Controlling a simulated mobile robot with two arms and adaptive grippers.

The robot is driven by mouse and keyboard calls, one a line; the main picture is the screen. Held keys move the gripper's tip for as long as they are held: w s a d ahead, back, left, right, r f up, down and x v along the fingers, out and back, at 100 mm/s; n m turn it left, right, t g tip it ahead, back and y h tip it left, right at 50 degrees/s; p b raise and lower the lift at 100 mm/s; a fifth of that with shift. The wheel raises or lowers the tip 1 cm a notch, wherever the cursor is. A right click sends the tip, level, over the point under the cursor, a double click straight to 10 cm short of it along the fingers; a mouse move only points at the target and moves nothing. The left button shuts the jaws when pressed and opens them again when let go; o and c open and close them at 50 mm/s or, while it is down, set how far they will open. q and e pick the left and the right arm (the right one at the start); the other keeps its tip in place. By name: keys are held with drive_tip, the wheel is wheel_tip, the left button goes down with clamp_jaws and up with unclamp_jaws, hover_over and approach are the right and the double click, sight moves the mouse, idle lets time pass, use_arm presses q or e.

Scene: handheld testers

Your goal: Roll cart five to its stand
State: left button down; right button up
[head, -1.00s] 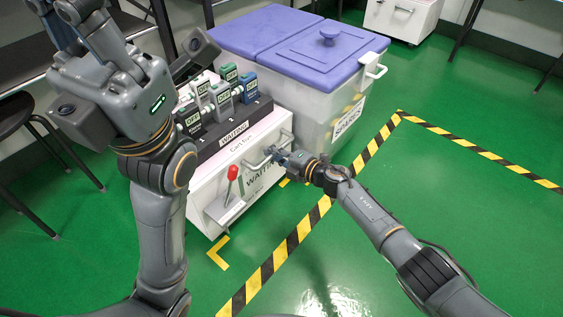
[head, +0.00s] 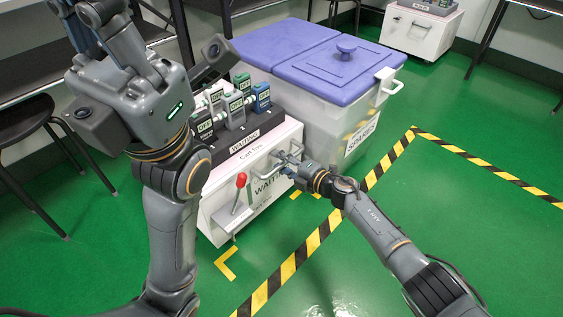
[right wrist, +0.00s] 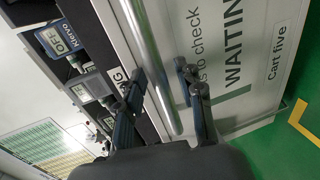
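Cart five (head: 225,205) is a white cart with a black top rack of handheld testers (head: 235,112), a front panel reading "WAITING" and a bar handle. A red-knobbed lever (head: 241,180) stands at its front left. Its "cart five" label (right wrist: 280,52) shows in the right wrist view. My right gripper (head: 285,163) is at the handle. In the right wrist view, the handle bar (right wrist: 152,55) passes between its fingers (right wrist: 162,75), with gaps visible beside the bar. My left gripper (head: 95,12) is raised at the upper left, clear of the cart; its fingertips are partly cut off.
A bin with blue lids (head: 345,72) stands right beside the cart. Yellow corner marks (head: 226,264) lie on the floor before it. Striped tape (head: 320,232) crosses the open green floor. A stool (head: 25,125) is at left, another white cart (head: 418,32) at back.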

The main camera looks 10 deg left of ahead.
drive_tip(key=shift+s+d, duration=0.2)
drive_tip(key=shift+d, duration=0.25)
drive_tip(key=v, duration=1.1)
drive_tip(key=shift+s+r, duration=0.1)
